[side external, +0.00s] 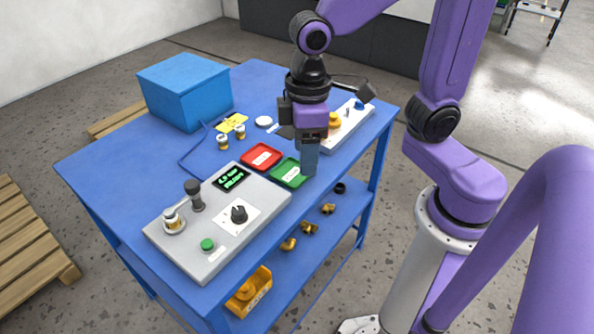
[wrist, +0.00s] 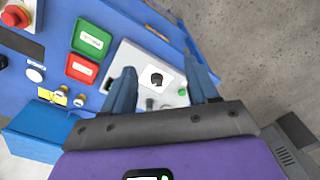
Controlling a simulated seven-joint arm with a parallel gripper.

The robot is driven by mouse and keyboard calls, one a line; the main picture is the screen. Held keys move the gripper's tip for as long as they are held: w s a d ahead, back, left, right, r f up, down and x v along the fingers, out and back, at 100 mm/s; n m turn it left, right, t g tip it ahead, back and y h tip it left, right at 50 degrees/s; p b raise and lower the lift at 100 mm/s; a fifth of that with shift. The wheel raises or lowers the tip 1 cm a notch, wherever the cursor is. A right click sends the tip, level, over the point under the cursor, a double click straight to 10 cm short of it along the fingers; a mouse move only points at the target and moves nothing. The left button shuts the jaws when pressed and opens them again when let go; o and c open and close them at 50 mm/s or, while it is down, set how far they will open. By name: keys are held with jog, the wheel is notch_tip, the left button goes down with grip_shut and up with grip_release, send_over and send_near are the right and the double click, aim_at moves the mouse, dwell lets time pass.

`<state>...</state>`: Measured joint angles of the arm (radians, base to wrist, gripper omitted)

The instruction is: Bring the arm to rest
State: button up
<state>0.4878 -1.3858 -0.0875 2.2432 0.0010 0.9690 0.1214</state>
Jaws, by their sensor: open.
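My gripper (side external: 309,160) hangs over the right edge of the blue table, beside the green tray (side external: 288,173), with its fingers pointing down. In the wrist view my gripper (wrist: 163,82) shows its two blue-grey fingers spread apart with nothing between them. The grey control panel (side external: 213,215) with its black knob, green button and lit display stands at the near end of the table. In the wrist view the panel (wrist: 130,55) shows between and behind the fingers.
A red tray (side external: 261,157) lies beside the green one. A blue box (side external: 184,90) stands at the back left. Two small brass-coloured valve parts (side external: 231,138) stand near a yellow label. A panel with a red button (wrist: 15,15) is at the far end. Brass fittings (side external: 308,228) lie on the lower shelf.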

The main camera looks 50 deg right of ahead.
jog(key=s+d+f+n, duration=0.1)
jog(key=s+d+n, duration=0.2)
jog(key=s+d, duration=0.4)
jog(key=s, duration=0.3)
jog(key=shift+s+d+f+n, duration=0.2)
jog(key=shift+s+f+n, duration=0.15)
jog(key=shift+n, duration=0.05)
dwell(1.1)
